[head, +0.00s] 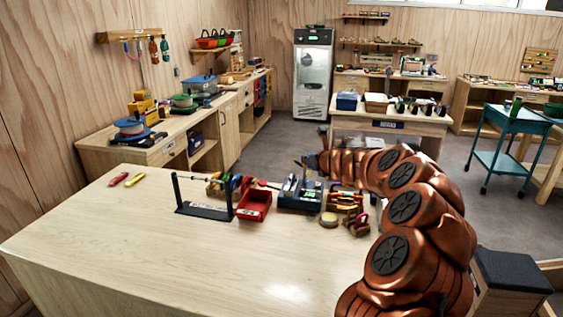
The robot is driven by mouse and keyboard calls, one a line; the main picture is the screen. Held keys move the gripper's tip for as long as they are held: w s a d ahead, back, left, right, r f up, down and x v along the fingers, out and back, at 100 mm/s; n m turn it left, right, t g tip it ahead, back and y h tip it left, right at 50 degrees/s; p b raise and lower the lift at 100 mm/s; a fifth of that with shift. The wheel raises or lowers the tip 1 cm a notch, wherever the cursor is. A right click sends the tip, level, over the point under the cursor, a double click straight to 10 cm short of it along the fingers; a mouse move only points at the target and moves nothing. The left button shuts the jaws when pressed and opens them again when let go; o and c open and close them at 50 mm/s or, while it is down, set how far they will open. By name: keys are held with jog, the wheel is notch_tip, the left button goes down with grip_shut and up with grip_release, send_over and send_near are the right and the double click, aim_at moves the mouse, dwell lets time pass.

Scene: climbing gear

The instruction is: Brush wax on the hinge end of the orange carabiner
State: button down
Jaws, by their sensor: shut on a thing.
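My copper arm reaches from the lower right over the wooden workbench (130,220). My gripper (311,161) is at its far end, above a blue-grey box (301,200). It is small and partly hidden by the arm, but it appears shut on a thin dark tool (300,164); I cannot tell whether this is a brush.
A red tray (254,205) stands between the stand and the box. Orange and yellow gear (346,200) lies close to my arm. A red tool (119,179) and a yellow tool (135,180) lie at the far left.

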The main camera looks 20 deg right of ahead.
jog(key=s+d+y+p, duration=0.1)
jog(key=s+d, duration=0.4)
jog(key=d, duration=0.4)
jog(key=s+d+p, duration=0.1)
jog(key=s+d, duration=0.3)
jog(key=d, duration=0.6)
jog(key=shift+n, duration=0.3)
jog(key=a+f+b, duration=0.1)
jog(key=f+b, duration=0.2)
jog(key=w+a+f+b, duration=0.1)
jog(key=f+b, duration=0.2)
jog(key=b, duration=0.1)
jog(key=w+a+f+b, duration=0.1)
jog(key=f+b, duration=0.2)
jog(key=b, duration=0.1)
jog(key=shift+a, duration=0.15)
jog(key=shift+s+d+r+p, duration=0.15)
jog(key=shift+d+r+p, duration=0.2)
jog(key=shift+d+p, duration=0.05)
jog(key=shift+s+d+p, duration=0.65)
jog(key=shift+d+p, duration=0.1)
jog(key=shift+p, duration=0.3)
notch_tip(320, 180, up, 8)
jog(key=p, duration=0.7)
jog(key=shift+s+d+f+p, duration=0.2)
jog(key=shift+d+p, duration=0.05)
jog(key=shift+p, duration=0.05)
